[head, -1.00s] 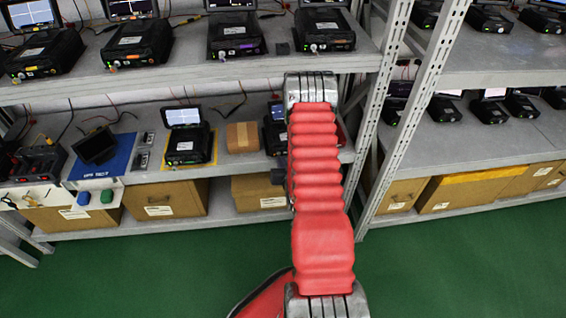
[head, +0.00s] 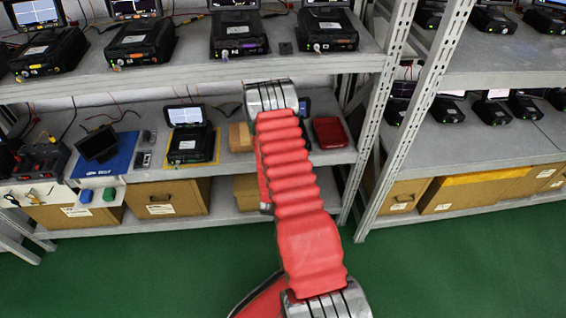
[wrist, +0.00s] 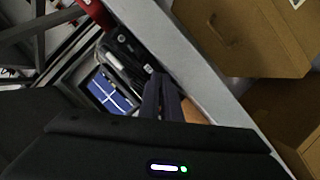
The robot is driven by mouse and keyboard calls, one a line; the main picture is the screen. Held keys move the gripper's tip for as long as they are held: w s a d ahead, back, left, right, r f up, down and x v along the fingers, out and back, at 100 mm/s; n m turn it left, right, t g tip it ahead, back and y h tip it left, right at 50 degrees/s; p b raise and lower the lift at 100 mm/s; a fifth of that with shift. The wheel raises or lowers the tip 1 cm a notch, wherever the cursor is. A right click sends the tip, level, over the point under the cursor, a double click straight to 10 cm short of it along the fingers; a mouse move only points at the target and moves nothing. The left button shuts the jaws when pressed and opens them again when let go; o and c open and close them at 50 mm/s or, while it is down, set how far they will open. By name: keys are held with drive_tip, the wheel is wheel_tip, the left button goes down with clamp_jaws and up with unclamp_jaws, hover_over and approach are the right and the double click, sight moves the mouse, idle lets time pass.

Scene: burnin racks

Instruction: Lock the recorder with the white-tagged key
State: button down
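Several black recorders with screens stand on the shelves. One recorder (head: 305,106) on the lower shelf is mostly hidden behind my arm. A recorder with a lit blue screen (wrist: 115,90) lies just beyond my gripper in the wrist view. My gripper (wrist: 163,88) shows two dark fingers close together, pointing toward its front edge; whether they touch or pinch something small is unclear. The head view hides my gripper behind the arm. A small pale tag (head: 317,47) hangs at the front of the upper shelf's right recorder. I cannot make out a key at my fingers.
A small cardboard box (head: 240,136) and a red case (head: 330,132) flank the half-hidden recorder. Another recorder (head: 190,143) sits on a yellow mat. A blue mat (head: 108,155) is further left. The upper shelf (head: 200,68) and rack upright (head: 385,125) bound the space.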

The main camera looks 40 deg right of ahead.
drive_tip(key=shift+a+f+n, duration=0.25)
drive_tip(key=shift+f+n, duration=0.1)
drive_tip(key=shift+n, duration=0.15)
drive_tip(key=shift+h, duration=0.3)
drive_tip(key=c, duration=2)
unclamp_jaws()
drive_tip(key=shift+r, duration=0.15)
drive_tip(key=shift+d, duration=0.1)
drive_tip(key=shift+r, duration=0.1)
drive_tip(key=v, duration=1.3)
drive_tip(key=shift+s+a+r, duration=0.1)
drive_tip(key=shift+s+a, duration=0.05)
drive_tip(key=shift+a, duration=0.15)
